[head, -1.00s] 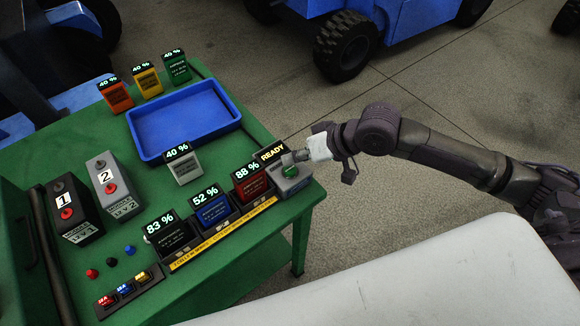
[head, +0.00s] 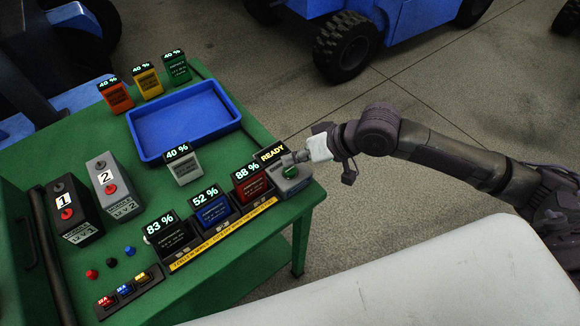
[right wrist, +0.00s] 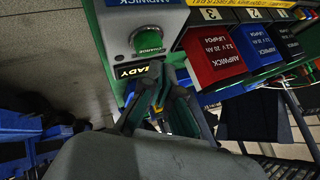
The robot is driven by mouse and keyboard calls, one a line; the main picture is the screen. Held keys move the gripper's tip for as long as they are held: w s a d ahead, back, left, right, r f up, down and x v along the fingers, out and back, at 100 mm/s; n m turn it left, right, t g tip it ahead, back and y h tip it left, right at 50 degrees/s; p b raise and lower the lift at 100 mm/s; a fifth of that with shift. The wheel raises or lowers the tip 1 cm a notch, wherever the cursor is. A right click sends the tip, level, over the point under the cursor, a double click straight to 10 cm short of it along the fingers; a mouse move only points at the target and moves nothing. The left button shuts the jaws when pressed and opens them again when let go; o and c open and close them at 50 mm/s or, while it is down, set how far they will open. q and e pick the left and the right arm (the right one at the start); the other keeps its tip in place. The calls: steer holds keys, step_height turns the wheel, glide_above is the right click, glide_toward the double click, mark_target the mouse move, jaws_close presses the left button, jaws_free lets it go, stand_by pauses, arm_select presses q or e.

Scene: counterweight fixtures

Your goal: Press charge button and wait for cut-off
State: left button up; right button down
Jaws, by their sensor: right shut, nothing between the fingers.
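The charge button (head: 290,172) is a round green knob on a grey box (head: 284,187) at the right end of the charger, on the green table. It also shows in the right wrist view (right wrist: 146,41), labelled CHARGE. A display (head: 271,152) on the box reads READY. My right gripper (head: 299,157) is shut and empty, just behind the button. In the wrist view its fingertips (right wrist: 159,76) are close to the box by the display, apart from the button's face. Red (head: 251,184), blue (head: 213,209) and black (head: 170,234) batteries sit in the charger, reading 88 %, 52 % and 83 %.
A grey battery (head: 184,168) at 40 % stands before an empty blue tray (head: 150,155). Orange (head: 118,97), yellow (head: 149,84) and green (head: 177,70) batteries stand behind. Two numbered modules (head: 78,208) are at left. Open floor lies right of the table.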

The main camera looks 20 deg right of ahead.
mark_target(293, 170)
steer(key=shift+f, duration=0.15)
steer(key=shift+f, duration=0.3)
steer(key=shift+f, duration=0.55)
stand_by(0.8)
steer(key=shift+r+p, duration=0.1)
steer(key=shift+p, duration=0.2)
steer(key=shift+r+p, duration=0.9)
steer(key=shift+p, duration=0.3)
steer(key=shift+r, duration=0.1)
step_height(293, 170, up, 5)
steer(key=p, duration=0.6)
